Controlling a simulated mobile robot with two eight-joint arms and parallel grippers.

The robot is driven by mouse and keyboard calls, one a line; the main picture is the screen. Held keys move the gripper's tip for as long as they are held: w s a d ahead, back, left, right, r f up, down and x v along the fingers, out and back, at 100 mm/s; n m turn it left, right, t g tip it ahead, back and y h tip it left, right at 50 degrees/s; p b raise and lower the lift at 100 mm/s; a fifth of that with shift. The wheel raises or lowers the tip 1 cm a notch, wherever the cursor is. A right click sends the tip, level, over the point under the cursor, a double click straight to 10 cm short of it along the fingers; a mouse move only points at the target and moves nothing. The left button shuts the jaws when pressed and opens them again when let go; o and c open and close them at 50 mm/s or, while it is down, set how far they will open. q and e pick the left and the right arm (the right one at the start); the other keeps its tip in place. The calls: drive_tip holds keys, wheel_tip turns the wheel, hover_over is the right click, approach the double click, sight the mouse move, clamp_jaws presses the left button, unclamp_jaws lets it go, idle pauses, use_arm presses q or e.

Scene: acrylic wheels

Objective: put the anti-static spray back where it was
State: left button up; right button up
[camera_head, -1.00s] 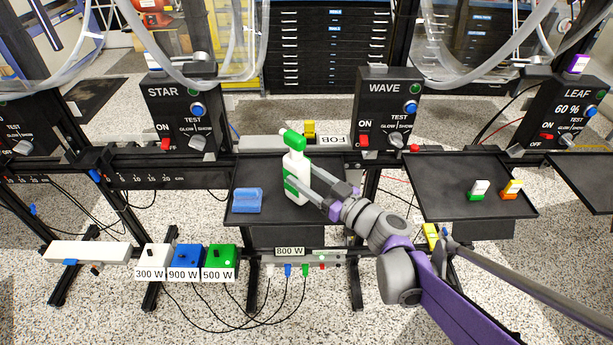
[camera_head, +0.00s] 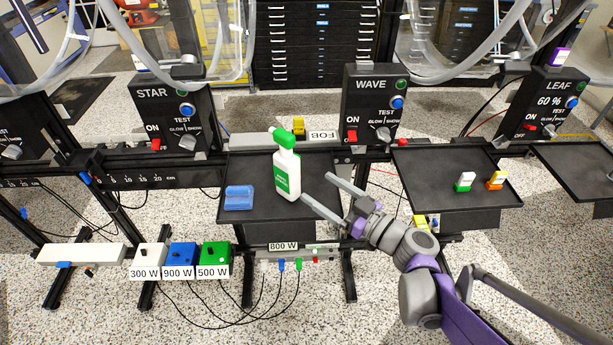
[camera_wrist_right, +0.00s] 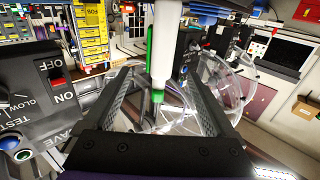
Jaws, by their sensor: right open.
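The anti-static spray is a white bottle with a green label and green trigger head (camera_head: 287,172). It stands upright on the black tray (camera_head: 320,198) between the STAR and WAVE boxes. My right gripper (camera_head: 318,195) is open, with its two fingers just right of the bottle, apart from it. In the right wrist view the bottle (camera_wrist_right: 163,50) shows ahead between the open fingers, with nothing gripped. My left gripper is not in view.
The WAVE control box (camera_head: 374,105) stands behind right. Another tray (camera_head: 425,175) at right holds small green-white and orange-white pieces. Power boxes (camera_head: 183,257) sit lower left.

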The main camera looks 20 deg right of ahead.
drive_tip(key=s+a+f+m+g+h, duration=0.2)
drive_tip(key=s+a+f+g, duration=0.6)
drive_tip(key=s+f, duration=0.35)
drive_tip(key=s+d+f+m+g+h, duration=0.3)
drive_tip(key=s+h, duration=0.4)
drive_tip(key=s, duration=0.3)
drive_tip(key=shift+d+f+m, duration=0.4)
drive_tip(key=shift+d+f, duration=0.25)
drive_tip(key=shift+d, duration=0.6)
